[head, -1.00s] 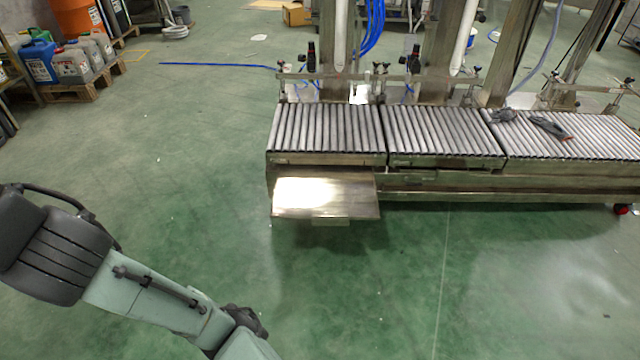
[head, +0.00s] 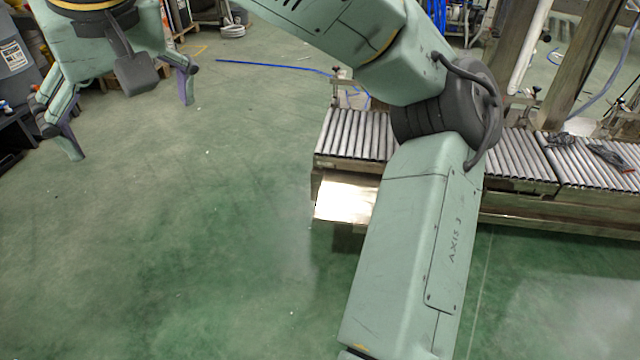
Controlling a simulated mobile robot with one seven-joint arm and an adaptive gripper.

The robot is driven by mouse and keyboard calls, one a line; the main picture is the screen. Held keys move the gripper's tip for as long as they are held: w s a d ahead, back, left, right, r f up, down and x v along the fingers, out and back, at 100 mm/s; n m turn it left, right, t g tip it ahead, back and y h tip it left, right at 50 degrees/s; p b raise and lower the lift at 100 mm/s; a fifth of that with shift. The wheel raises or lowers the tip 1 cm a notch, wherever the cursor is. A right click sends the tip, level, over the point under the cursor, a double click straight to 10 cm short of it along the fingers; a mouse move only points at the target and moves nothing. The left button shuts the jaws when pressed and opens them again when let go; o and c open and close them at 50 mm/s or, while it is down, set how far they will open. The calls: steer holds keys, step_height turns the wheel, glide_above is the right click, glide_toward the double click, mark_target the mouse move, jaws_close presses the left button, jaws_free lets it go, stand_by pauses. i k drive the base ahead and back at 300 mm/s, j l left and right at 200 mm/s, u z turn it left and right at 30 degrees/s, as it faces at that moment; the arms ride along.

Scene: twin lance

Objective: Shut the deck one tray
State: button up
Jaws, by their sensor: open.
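The deck one tray (head: 343,203) appears to be the flat, shiny metal tray sticking out from below the left roller section (head: 345,135). It is out toward the viewer, and my arm hides its right part. My gripper (head: 130,125) is at the upper left, fingers spread wide and pointing down. It is empty and well to the left of the tray, not touching it.
More roller sections (head: 590,165) run to the right, with dark objects (head: 610,155) lying on them. Dark containers (head: 15,50) stand at the far left. A blue hose (head: 270,65) lies on the floor behind. The green floor (head: 200,260) left of the tray is clear.

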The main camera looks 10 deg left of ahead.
mark_target(345, 197)
steer(key=i+j+z, duration=0.1)
steer(key=i+z, duration=0.4)
steer(key=i, duration=0.45)
